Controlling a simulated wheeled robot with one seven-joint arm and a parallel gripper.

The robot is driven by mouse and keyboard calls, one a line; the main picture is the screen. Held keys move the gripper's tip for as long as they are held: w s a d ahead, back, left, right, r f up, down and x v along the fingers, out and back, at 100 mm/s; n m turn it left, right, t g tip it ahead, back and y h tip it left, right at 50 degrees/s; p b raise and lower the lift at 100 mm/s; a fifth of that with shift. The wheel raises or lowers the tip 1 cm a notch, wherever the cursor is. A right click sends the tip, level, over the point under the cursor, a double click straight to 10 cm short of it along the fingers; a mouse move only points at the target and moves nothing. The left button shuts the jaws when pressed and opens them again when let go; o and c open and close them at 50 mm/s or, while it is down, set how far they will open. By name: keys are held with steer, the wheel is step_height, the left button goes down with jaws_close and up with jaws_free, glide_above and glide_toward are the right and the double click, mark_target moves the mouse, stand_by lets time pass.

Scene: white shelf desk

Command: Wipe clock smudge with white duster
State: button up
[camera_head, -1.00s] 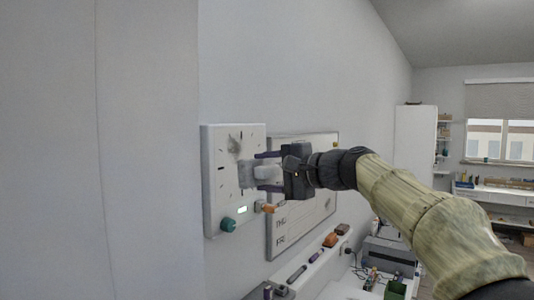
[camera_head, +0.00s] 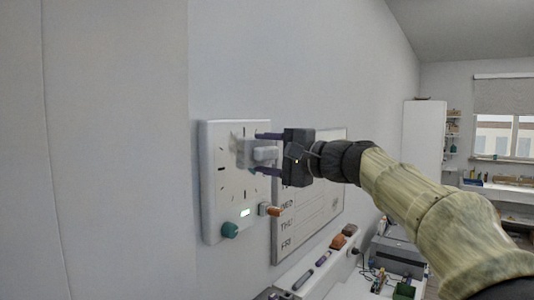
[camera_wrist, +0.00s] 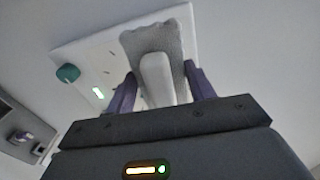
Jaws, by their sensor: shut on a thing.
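My gripper (camera_head: 268,153) is shut on the handle of the white duster (camera_head: 244,153), which also shows in the wrist view (camera_wrist: 157,75). The duster's grey-white pad is against or very close to the upper face of the white wall clock (camera_head: 221,205); I cannot tell if it touches. The clock has dark hour marks and also shows in the wrist view (camera_wrist: 82,52). No smudge shows now; the duster covers the upper part of the face where it could lie.
A whiteboard with day names (camera_head: 308,212) hangs just right. Below it, a ledge (camera_head: 318,272) holds pens and an eraser.

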mark_target(226, 150)
steer(key=p+x, duration=0.2)
steer(key=x, duration=0.2)
steer(key=shift+w+a+r, duration=0.1)
steer(key=shift+w+a, duration=0.05)
steer(key=shift+p+x, duration=0.6)
steer(key=shift+x, duration=0.3)
steer(key=shift+p+x, duration=0.35)
steer(key=shift+x, duration=0.7)
steer(key=shift+w, duration=0.15)
steer(key=shift+w+d+p, duration=0.5)
steer(key=shift+w+d, duration=0.75)
steer(key=shift+w, duration=0.05)
steer(key=shift+w, duration=0.1)
